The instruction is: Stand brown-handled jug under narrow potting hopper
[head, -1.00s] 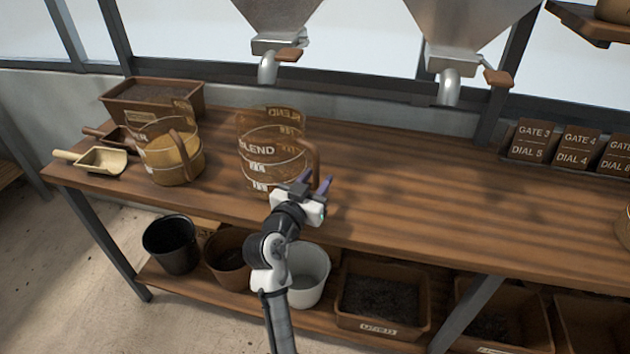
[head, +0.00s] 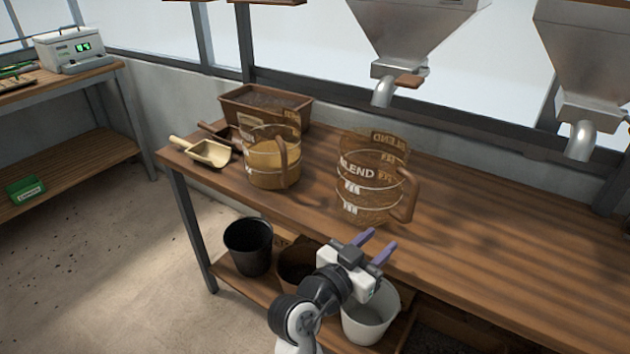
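A large clear amber jug marked BLEND (head: 357,172) stands upright on the bench, its brown handle (head: 408,195) facing right. A smaller jug (head: 266,165) with yellowish contents and a brown handle stands to its left. Two metal hoppers hang above the bench, a left one (head: 410,32) and a right one (head: 590,60); both are cut by the picture edge, so I cannot tell which is narrow. Neither jug is under a spout. My gripper (head: 378,244) is open and empty, its purple fingers apart, in front of the BLEND jug near the bench's front edge.
A soil tray (head: 226,103) and a scoop (head: 212,153) sit at the bench's left end. A black pot (head: 247,262) and a white pot (head: 352,328) stand on the lower shelf. The bench top (head: 490,185) right of the BLEND jug is clear.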

